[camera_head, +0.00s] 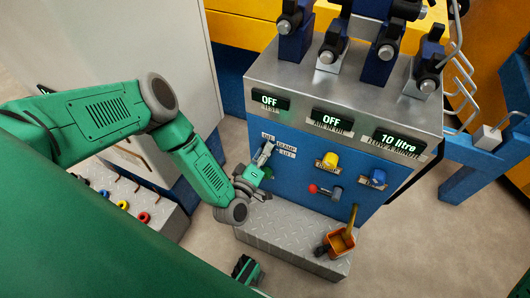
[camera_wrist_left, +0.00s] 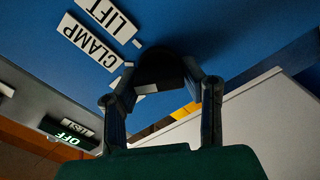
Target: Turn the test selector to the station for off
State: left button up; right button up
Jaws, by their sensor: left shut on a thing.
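The test selector (camera_wrist_left: 160,70) is a dark round knob on the blue panel, with a pale mark on its side facing my gripper. Labels reading CLAMP (camera_wrist_left: 90,42) and LIFT (camera_wrist_left: 111,17) lie beside it in the left wrist view. A label reading OFF (camera_head: 268,137) shows above the knob's place in the head view. My left gripper (camera_head: 264,158) is at the panel there and hides the knob in that view. Its two fingers (camera_wrist_left: 163,105) are shut on the knob from either side. The test display (camera_head: 270,101) reads OFF. My right gripper cannot be made out.
Two more displays read OFF (camera_head: 331,119) and 10 litre (camera_head: 397,142). A yellow knob (camera_head: 330,159), a blue knob (camera_head: 377,177) and a red-tipped lever (camera_head: 325,191) sit right of my gripper. An orange bin (camera_head: 340,243) stands on the step below.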

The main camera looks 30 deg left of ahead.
pick_arm(q)
jog(key=n, duration=0.1)
jog(key=n+b, duration=0.1)
jog(key=shift+a+f+n, duration=0.15)
jog(key=shift+a+n, duration=0.15)
jog(key=shift+a+n+b, duration=0.1)
jog(key=shift+n+b, duration=0.65)
jog(key=shift+n, duration=0.85)
jog(key=shift+s+f, duration=0.1)
jog(key=o, duration=1.2)
jog(key=shift+c, duration=0.2)
jog(key=shift+s, duration=0.1)
